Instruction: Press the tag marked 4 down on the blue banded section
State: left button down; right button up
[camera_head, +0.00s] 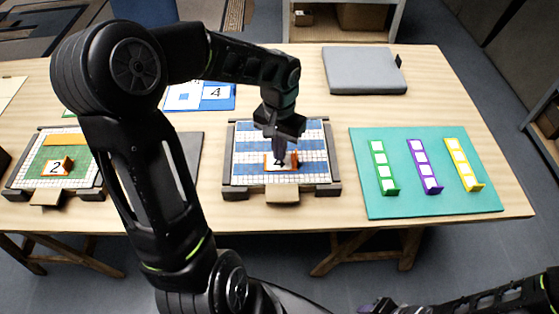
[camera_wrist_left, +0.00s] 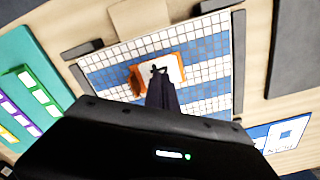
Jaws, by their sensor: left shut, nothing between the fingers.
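The tag marked 4 (camera_head: 270,165) is a white plate with an orange edge. It lies on the blue-and-white banded tile section (camera_head: 245,147) of the middle panel, and it also shows in the left wrist view (camera_wrist_left: 174,67). My left gripper (camera_head: 280,156) points down at the tag with its fingers together and nothing between them. In the left wrist view its fingertips (camera_wrist_left: 157,76) overlap the tag and hide part of it. I cannot tell whether they touch it. My right gripper (camera_head: 378,306) shows only partly at the bottom edge.
A green panel with a tag marked 2 (camera_head: 56,167) lies at the left. A teal mat (camera_head: 405,205) at the right holds green, purple and yellow strips. A blue card with a 4 (camera_head: 215,93) and a grey pad (camera_head: 360,70) lie toward the back.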

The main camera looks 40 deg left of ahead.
pick_arm(q)
jog(key=shift+f+b, duration=0.7)
jog(key=shift+f, duration=0.15)
jog(key=shift+r, duration=0.1)
dwell(0.3)
notch_tip(320, 180, up, 8)
jog(key=p, duration=0.6)
dwell(0.7)
